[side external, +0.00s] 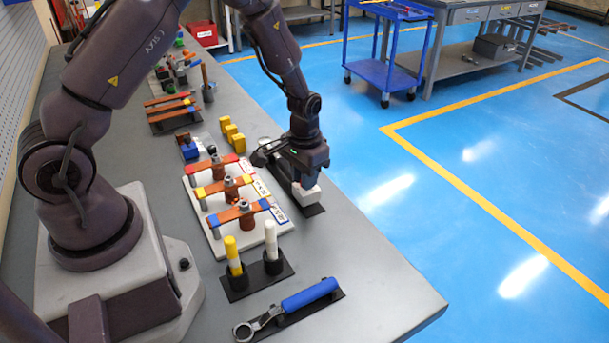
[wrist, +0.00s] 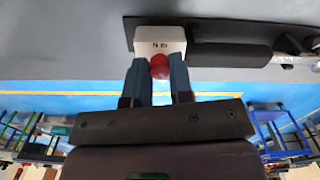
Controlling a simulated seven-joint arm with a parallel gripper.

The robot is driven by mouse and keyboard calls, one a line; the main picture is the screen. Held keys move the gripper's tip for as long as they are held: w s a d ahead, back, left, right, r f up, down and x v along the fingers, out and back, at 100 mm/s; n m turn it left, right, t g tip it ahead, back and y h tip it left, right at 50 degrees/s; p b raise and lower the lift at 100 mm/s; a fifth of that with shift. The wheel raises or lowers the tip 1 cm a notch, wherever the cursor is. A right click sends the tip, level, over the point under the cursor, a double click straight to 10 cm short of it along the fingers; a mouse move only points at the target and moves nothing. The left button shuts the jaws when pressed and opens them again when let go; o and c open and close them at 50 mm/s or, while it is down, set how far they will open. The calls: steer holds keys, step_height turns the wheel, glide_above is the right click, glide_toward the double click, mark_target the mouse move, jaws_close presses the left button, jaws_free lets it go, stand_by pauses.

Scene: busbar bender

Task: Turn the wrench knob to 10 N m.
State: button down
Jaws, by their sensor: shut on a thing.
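The torque wrench lies on a dark mat near the bench's right edge. Its white end block (side external: 306,194) shows just below my gripper (side external: 308,172) in the side view. In the wrist view the white block (wrist: 160,42) carries small upside-down print, seemingly "18 N". A dark handle (wrist: 230,54) runs right from the block. The red knob (wrist: 159,67) sticks out of the block. My gripper's two blue-grey fingers (wrist: 159,75) are shut on the knob, one on each side. In the side view my gripper hides the knob and part of the wrench.
Left of the wrench is a white board (side external: 219,240) with copper bars on posts. A blue-handled wrench (side external: 290,306) lies in front, behind it a holder (side external: 257,279) with yellow and white markers. Yellow blocks (side external: 230,134) stand farther back. The bench's right front is clear.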

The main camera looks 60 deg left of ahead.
steer(key=n, duration=0.6)
steer(key=shift+n, duration=0.4)
stand_by(0.4)
steer(key=c, duration=1)
jaws_free()
steer(key=shift+r, duration=0.1)
step_height(320, 180, up, 13)
